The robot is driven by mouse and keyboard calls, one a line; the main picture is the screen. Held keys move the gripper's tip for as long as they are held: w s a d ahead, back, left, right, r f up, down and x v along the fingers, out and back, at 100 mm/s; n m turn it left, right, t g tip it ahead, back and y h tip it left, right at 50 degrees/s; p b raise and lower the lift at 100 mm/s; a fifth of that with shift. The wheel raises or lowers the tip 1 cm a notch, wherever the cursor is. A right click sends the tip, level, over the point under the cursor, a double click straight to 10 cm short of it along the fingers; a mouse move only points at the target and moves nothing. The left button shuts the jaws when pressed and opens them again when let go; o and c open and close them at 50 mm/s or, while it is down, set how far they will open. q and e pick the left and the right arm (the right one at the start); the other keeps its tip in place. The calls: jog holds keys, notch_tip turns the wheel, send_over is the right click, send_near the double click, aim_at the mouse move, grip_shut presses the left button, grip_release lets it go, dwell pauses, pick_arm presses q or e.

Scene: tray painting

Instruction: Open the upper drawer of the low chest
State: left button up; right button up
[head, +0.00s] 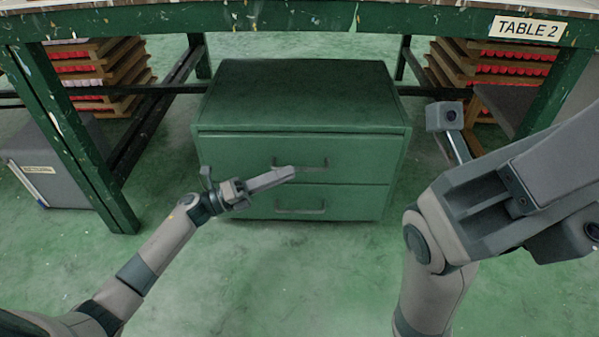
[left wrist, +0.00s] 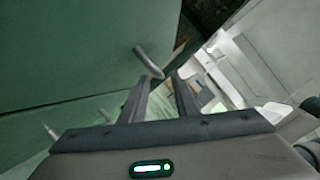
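The low green chest (head: 300,95) stands on the floor under the table. Its upper drawer (head: 240,150) and lower drawer (head: 345,195) both look shut. My left gripper (head: 290,172) is in front of the upper drawer, its fingers pointing right towards the upper handle (head: 318,164). In the left wrist view its fingers (left wrist: 160,78) are apart and empty, with the end of a bar handle (left wrist: 148,62) just beyond their tips. I cannot tell if they touch it. My right arm fills the right side, near the camera; its fingertips cannot be made out.
The table (head: 420,20), labelled TABLE 2, spans above the chest; its green legs (head: 75,140) stand at both sides. Stacked wooden racks (head: 110,70) stand behind on both sides. A grey box (head: 50,165) is at left. The floor before the chest is clear.

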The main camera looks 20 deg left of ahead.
aim_at(299, 169)
pick_arm(q)
jog(key=shift+b+x, duration=0.5)
jog(key=shift+x, duration=1.95)
grip_shut()
